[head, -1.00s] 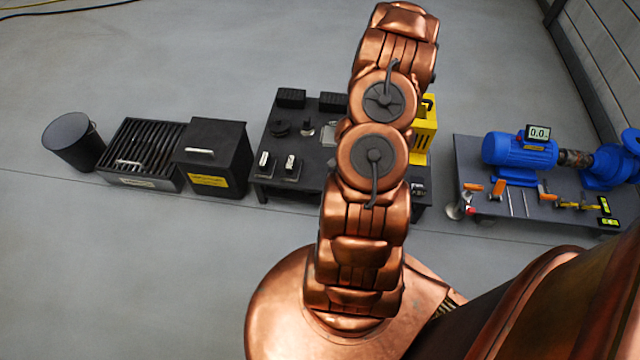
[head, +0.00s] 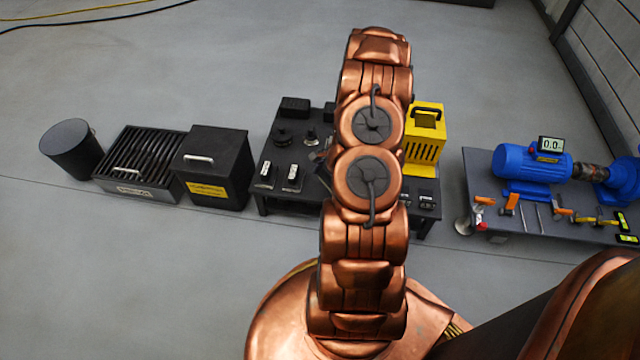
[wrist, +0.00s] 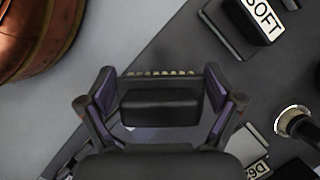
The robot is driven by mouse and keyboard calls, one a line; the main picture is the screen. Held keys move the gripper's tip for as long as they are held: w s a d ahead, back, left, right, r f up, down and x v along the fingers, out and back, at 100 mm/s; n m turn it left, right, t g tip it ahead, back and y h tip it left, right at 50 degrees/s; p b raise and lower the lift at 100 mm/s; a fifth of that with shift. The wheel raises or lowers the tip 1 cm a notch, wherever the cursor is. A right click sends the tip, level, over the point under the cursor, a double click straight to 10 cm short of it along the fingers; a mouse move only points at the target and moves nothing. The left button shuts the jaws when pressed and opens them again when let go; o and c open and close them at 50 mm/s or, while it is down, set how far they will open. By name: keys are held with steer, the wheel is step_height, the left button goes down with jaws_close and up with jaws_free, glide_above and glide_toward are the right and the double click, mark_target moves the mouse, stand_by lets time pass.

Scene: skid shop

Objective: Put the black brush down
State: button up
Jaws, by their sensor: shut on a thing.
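The black brush (wrist: 160,107) is in the wrist view, a dark block with a pale row of bristles along its far edge. My gripper (wrist: 160,100) is shut on it, one finger on each side. The brush appears above the dark table (wrist: 185,50); I cannot tell how large the gap is. In the head view my copper arm hides the brush and most of the gripper.
In the wrist view, a block labelled SOFT (wrist: 262,20) and a round-topped fitting (wrist: 297,122) stand to the right. In the head view, a yellow slotted box (head: 425,135), small black blocks (head: 292,175) and a black lidded box (head: 213,165) surround the arm.

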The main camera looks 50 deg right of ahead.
mark_target(323, 175)
steer(key=shift+w+d+f, duration=0.1)
steer(key=shift+w+f, duration=0.05)
steer(key=shift+w, duration=1.2)
steer(key=shift+w+f+b, duration=0.1)
steer(key=shift+f+b, duration=0.95)
steer(key=shift+f, duration=0.65)
steer(key=shift+f, duration=0.1)
steer(key=o, duration=0.7)
